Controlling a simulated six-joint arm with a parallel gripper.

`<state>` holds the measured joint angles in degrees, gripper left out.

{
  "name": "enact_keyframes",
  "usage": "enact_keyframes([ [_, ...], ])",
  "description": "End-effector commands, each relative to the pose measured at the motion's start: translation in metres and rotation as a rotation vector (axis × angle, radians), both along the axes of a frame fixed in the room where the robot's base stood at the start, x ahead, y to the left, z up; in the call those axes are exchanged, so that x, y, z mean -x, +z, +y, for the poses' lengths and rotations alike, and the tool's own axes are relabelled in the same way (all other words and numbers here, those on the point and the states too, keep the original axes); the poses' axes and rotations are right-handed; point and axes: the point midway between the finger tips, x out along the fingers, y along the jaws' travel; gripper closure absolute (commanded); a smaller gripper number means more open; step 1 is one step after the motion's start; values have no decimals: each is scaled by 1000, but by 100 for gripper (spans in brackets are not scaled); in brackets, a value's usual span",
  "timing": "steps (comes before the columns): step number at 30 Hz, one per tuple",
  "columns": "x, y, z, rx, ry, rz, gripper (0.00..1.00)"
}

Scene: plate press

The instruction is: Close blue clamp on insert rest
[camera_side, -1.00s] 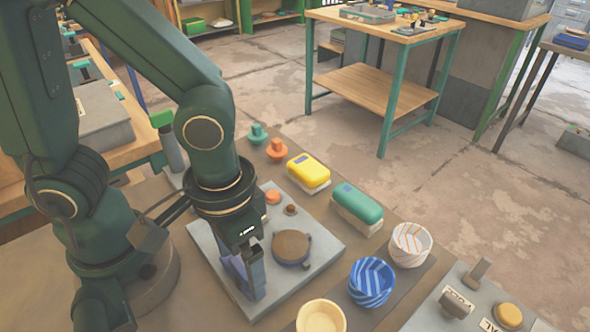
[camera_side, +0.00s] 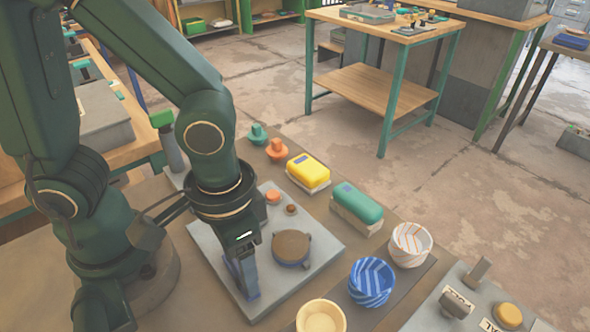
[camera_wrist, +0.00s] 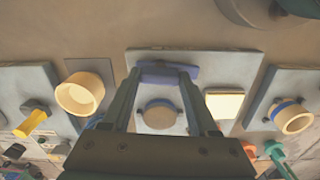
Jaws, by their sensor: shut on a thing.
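My gripper (camera_side: 243,284) points down over the left part of the grey plate (camera_side: 325,244). It is shut on the blue clamp (camera_wrist: 168,74), a short bar that lies across between the fingertips in the wrist view. In the side view the fingers largely hide the clamp. The round insert rest (camera_side: 291,246) has a brown top and blue at its edge, and sits on the plate just right of my gripper. In the wrist view the rest (camera_wrist: 160,114) shows between the fingers, apart from the clamp bar.
An orange knob (camera_side: 273,197) and a small brown knob (camera_side: 291,209) stand behind the rest. A yellow block (camera_side: 309,169) and a green block (camera_side: 358,205) lie to the right. A cream bowl (camera_side: 321,316), a blue striped bowl (camera_side: 371,281) and a white striped bowl (camera_side: 410,244) stand in front.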

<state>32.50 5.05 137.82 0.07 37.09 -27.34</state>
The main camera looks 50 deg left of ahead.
Motion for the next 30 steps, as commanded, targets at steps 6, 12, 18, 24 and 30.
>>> enact_keyframes([
  [6,0,0,0,0,-161,1,96],
  [12,0,0,0,-1,-350,2,96],
  [18,0,0,0,-1,-540,2,96],
  [24,0,0,0,-1,-730,2,96],
  [30,0,0,0,-1,-920,3,96],
])
